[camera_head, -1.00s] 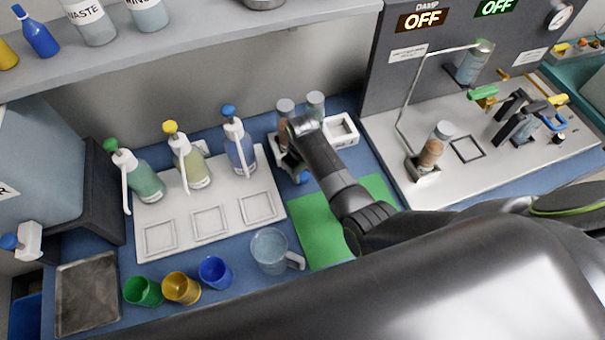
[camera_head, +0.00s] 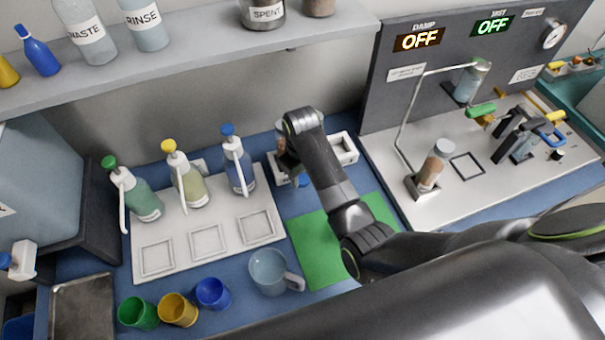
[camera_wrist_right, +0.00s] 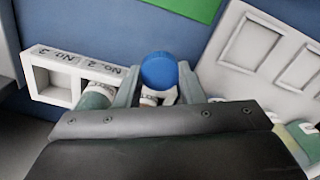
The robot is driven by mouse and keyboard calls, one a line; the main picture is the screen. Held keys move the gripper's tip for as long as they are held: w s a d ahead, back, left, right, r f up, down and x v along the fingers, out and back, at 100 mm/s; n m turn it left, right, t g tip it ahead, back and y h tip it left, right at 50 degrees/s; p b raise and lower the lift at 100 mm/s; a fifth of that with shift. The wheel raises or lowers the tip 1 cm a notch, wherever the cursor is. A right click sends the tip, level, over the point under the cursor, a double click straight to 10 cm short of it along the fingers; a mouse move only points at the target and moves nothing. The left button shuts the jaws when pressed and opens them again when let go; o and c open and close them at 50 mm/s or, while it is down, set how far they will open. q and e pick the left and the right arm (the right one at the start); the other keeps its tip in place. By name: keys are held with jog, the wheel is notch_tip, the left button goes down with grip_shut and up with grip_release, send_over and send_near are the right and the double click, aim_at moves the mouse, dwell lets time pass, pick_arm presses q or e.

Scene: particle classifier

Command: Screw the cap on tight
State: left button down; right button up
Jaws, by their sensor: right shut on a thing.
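My right gripper (camera_wrist_right: 160,88) is shut on a round blue cap (camera_wrist_right: 158,70) in the right wrist view, with one finger on each side of it. A pale part shows between the fingers just under the cap; whether the cap sits level on it I cannot tell. In the head view a bit of the blue cap (camera_head: 302,181) shows below the right gripper (camera_head: 292,172), beside the white rack (camera_head: 345,150). The gripper hides most of the cap and what is under it. My left gripper is not in view.
A vial (camera_wrist_right: 96,97) stands in the rack close to one finger. A white tray (camera_head: 180,240) with pump bottles lies left, the green mat (camera_head: 320,250) and a jug (camera_head: 268,272) in front. A grey machine panel (camera_head: 450,60) stands right.

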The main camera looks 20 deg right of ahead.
jog(key=shift+f, duration=0.1)
notch_tip(320, 180, down, 8)
jog(key=b, duration=0.8)
jog(key=shift+f, duration=0.15)
